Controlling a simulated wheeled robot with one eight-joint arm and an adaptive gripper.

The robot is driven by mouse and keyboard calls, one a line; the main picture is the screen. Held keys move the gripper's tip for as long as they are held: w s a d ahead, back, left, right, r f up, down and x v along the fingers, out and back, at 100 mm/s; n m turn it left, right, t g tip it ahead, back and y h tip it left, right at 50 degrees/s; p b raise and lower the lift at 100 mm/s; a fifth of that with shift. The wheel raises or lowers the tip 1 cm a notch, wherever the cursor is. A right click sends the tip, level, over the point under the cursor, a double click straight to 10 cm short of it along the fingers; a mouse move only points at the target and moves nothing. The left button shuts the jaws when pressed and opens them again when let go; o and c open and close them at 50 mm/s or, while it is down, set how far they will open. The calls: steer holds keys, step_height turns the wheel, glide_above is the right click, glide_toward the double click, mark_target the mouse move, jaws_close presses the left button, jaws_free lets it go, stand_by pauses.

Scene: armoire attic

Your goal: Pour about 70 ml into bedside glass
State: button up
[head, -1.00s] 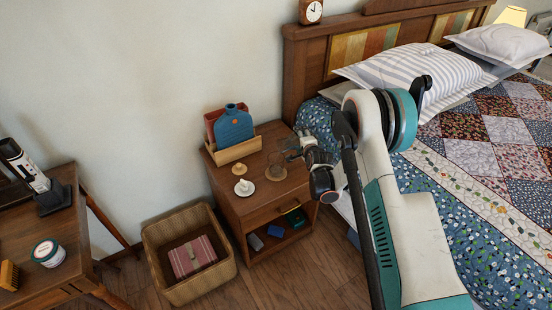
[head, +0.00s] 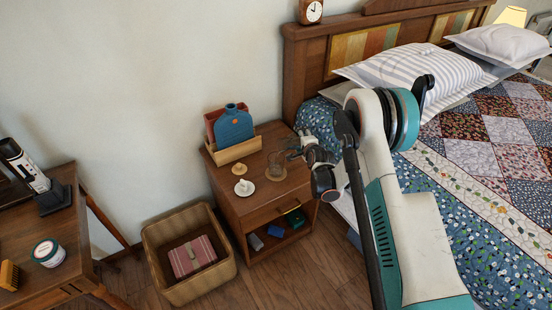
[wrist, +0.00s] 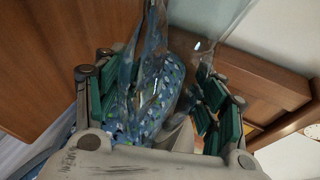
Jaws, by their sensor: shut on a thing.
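The bedside glass (head: 276,169), small and clear, stands on a round coaster (head: 276,179) near the right of the nightstand top. My gripper (head: 305,149) is just right of it and slightly higher in the head view. It is shut on a clear glass vessel (head: 291,144), which is hard to make out and overlaps the far side of the glass. In the wrist view, this vessel (wrist: 150,75) is between my green finger pads (wrist: 160,98), with blue patterned bedding showing through. I cannot tell its tilt or whether liquid flows. The level in the glass is too small to read.
The nightstand (head: 246,205) also holds a white dish (head: 244,188), a small wooden item (head: 238,169) and a wooden holder (head: 235,151) with a blue bottle-shaped item (head: 234,124). A wicker basket (head: 165,236) stands on the floor. The bed (head: 480,175) is at right.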

steer(key=shift+w+d+f+m+g+y, duration=0.2)
steer(key=shift+d+f+m+y, duration=0.15)
steer(key=shift+f, duration=0.1)
steer(key=shift+w+d+f+m+g+y, duration=0.15)
steer(key=shift+d+f+m+g+y, duration=0.1)
steer(key=shift+f+m, duration=0.15)
steer(key=shift+s+a+f+m+g+y, duration=0.1)
steer(key=shift+a+f+m+g+y, duration=0.1)
steer(key=shift+f+m+g, duration=0.15)
steer(key=shift+s+a+f+m+g+y, duration=0.1)
steer(key=shift+a+f+m+g+y, duration=0.15)
steer(key=shift+f, duration=0.2)
stand_by(0.9)
